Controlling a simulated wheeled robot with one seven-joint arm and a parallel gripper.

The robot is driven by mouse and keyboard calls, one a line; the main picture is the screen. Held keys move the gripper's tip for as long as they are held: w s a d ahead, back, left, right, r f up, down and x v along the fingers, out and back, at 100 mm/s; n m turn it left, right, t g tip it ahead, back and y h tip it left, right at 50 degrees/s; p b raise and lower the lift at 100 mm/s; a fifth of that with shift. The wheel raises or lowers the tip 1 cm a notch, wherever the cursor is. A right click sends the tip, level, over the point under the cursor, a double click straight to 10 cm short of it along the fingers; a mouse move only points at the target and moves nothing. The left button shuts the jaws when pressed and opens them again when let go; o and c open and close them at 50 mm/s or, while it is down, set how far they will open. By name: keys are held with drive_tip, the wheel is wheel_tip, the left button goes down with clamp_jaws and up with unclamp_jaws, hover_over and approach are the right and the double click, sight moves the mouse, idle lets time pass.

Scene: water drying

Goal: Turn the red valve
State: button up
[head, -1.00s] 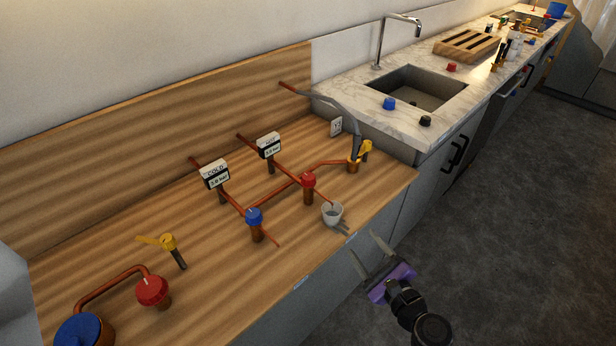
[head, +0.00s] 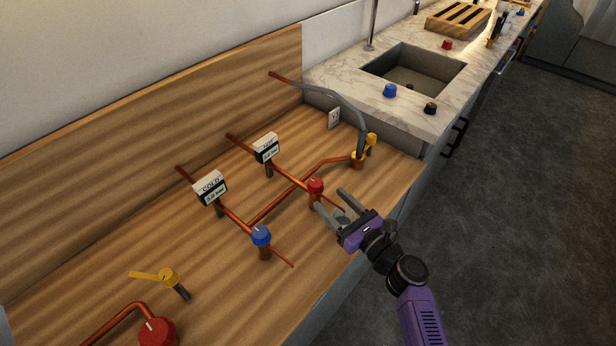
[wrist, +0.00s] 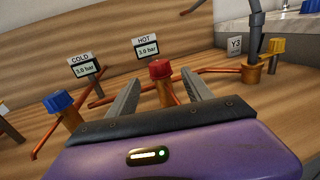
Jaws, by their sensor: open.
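In the wrist view the red knob (wrist: 159,68) shows between the two fingertips (wrist: 161,78), one finger on each side in the picture. I cannot tell whether either finger touches it. Part of its copper stub shows below the knob.
A blue valve (head: 261,236) stands left of the red one, by the COLD gauge (head: 210,188). A yellow valve (head: 369,142) is at the right. Another red knob (head: 157,332) and a yellow-handled valve (head: 168,277) are at lower left.

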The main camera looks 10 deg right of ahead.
sight(320, 190)
drive_tip(key=x, duration=0.7)
drive_tip(key=shift+w+a, duration=0.2)
drive_tip(key=shift+w, duration=0.1)
clamp_jaws()
